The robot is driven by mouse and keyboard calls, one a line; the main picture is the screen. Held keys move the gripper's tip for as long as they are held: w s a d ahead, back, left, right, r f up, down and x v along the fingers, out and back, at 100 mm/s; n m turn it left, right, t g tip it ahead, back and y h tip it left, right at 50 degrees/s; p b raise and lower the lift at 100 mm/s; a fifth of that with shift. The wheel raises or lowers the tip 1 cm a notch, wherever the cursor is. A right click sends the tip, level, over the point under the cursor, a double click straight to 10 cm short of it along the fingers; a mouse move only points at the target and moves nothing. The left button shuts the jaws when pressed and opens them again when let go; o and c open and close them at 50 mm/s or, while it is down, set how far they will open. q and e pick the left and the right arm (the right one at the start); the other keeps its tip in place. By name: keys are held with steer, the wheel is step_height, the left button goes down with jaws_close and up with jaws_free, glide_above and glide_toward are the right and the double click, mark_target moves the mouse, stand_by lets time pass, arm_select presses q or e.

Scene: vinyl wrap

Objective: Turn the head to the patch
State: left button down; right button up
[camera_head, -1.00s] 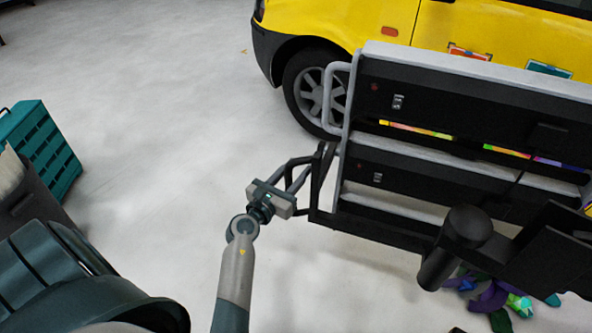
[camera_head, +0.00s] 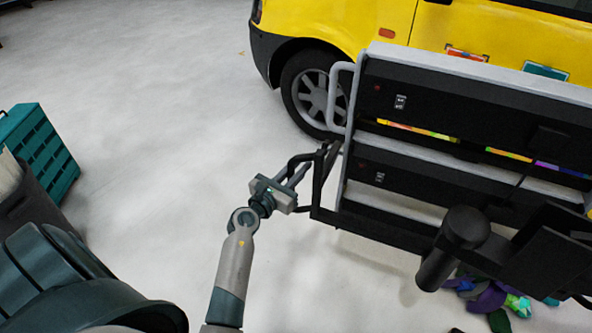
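On the side of the yellow van are two small framed patches, an orange-red one (camera_head: 467,54) and a teal one (camera_head: 546,71). Both are at the upper right, above the top edge of a cart. My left gripper (camera_head: 318,162) is in the middle of the view, its fingers at a black bracket on the cart's left side. The fingers overlap the dark bracket, so I cannot tell whether they are closed on it. My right gripper is not in view.
The black and grey cart (camera_head: 450,103) with colored strips on its shelves fills the right side, in front of the yellow van (camera_head: 345,22). Colorful scraps (camera_head: 490,298) lie on the floor below it. A teal crate (camera_head: 45,150) stands at the left. Grey floor between is clear.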

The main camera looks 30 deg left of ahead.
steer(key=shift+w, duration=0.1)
arm_select(q)
steer(key=c, duration=1.6)
jaws_free()
steer(key=shift+c, duration=0.2)
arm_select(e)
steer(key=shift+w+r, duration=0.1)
arm_select(q)
steer(key=shift+s, duration=0.1)
